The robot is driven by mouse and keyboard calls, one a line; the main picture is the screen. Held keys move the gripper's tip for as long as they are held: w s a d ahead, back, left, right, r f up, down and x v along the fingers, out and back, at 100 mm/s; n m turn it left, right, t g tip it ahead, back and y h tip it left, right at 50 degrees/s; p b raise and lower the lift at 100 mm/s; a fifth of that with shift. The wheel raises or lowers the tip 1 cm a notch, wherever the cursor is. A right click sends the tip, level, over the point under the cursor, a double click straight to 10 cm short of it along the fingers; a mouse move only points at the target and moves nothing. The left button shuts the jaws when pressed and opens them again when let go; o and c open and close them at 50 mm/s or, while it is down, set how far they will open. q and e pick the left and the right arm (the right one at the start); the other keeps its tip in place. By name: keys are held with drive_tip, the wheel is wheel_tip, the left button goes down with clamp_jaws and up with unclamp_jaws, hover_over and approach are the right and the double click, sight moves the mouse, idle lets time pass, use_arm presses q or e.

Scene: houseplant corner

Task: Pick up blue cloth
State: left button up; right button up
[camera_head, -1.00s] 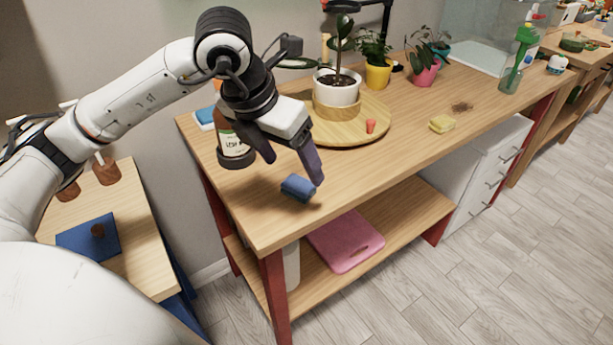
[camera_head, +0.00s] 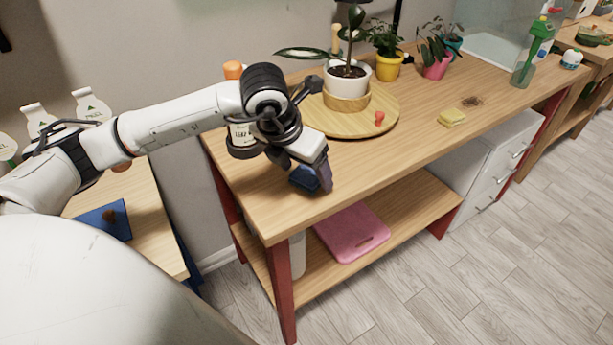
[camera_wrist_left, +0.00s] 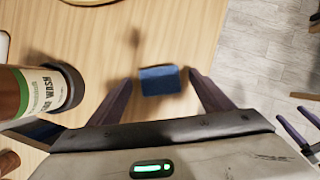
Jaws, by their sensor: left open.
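The blue cloth (camera_head: 304,178) is a small dark blue folded piece on the wooden table near its front left part. In the left wrist view the blue cloth (camera_wrist_left: 160,80) lies between and just ahead of the two fingertips. My left gripper (camera_head: 312,179) is open over the cloth and partly hides it in the head view. In the left wrist view its dark purple fingers (camera_wrist_left: 160,83) stand apart on either side, with visible gaps to the cloth. My right gripper does not show clearly in the head view; part of a finger pair (camera_wrist_left: 297,128) shows at the right edge of the left wrist view.
A brown bottle with a white label (camera_wrist_left: 40,92) stands in a dark holder close to the left finger. A round wooden tray (camera_head: 390,112) holds a potted plant (camera_head: 347,78) and a small red item (camera_head: 379,118). A yellow sponge (camera_head: 452,117) lies farther right. The table's front edge is near.

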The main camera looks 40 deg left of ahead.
use_arm(q)
drive_tip(key=c, duration=1.2)
drive_tip(key=shift+r, duration=0.15)
